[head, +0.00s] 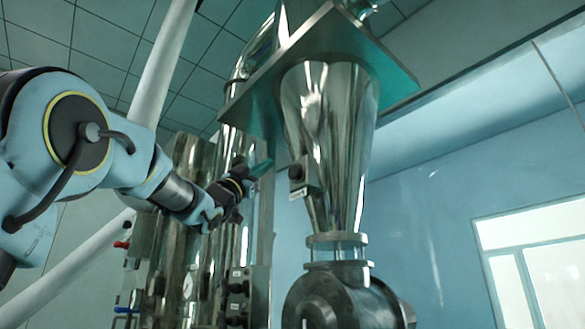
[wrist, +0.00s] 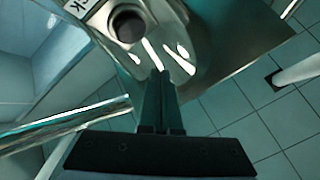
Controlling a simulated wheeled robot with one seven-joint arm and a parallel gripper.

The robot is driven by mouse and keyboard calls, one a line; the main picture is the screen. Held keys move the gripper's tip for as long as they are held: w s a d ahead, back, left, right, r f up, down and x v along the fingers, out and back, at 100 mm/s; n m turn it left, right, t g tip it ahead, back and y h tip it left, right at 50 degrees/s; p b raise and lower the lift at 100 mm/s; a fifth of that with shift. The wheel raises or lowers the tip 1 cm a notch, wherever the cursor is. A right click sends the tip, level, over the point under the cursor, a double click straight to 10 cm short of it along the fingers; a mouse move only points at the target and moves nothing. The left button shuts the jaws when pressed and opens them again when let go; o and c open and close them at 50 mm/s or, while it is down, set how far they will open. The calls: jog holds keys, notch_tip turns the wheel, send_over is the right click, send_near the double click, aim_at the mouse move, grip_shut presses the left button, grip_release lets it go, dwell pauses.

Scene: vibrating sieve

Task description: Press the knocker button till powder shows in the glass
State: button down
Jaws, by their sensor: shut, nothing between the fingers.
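The knocker button (head: 297,172) is a round black knob on a small metal box fixed to the side of the shiny steel hopper cone (head: 330,125). In the wrist view the black button (wrist: 127,25) is near the top, beside a partly cut-off white label. My gripper (head: 263,167) is shut and empty, left of the button and apart from it in the head view. In the wrist view my gripper's fingertips (wrist: 160,74) point up, below and right of the button. The glass (head: 337,251) is a short ring under the cone; it looks clear and pale blue, with no powder visible.
A flat steel plate (head: 395,80) juts out around the cone's top. Steel vessels (head: 185,245) and a control box with several dark knobs (head: 238,290) stand behind and below my arm. A dark round housing (head: 335,300) sits under the glass. Space right of the cone is open.

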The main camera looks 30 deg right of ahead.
aim_at(292, 170)
jog(key=shift+w+d+p, duration=0.2)
jog(key=shift+w+d, duration=0.05)
jog(key=shift+d, duration=1.05)
jog(key=shift+w+d+p, duration=0.15)
jog(key=shift+w+d, duration=0.1)
jog(key=shift+d, duration=1)
jog(key=shift+d, duration=0.15)
jog(key=shift+d, duration=0.3)
jog(key=shift+w+d, duration=0.2)
jog(key=shift+d, duration=0.6)
dwell(1.0)
jog(key=shift+a, duration=0.15)
jog(key=shift+s+a+b, duration=0.2)
jog(key=shift+a+b, duration=0.65)
jog(key=shift+a, duration=0.15)
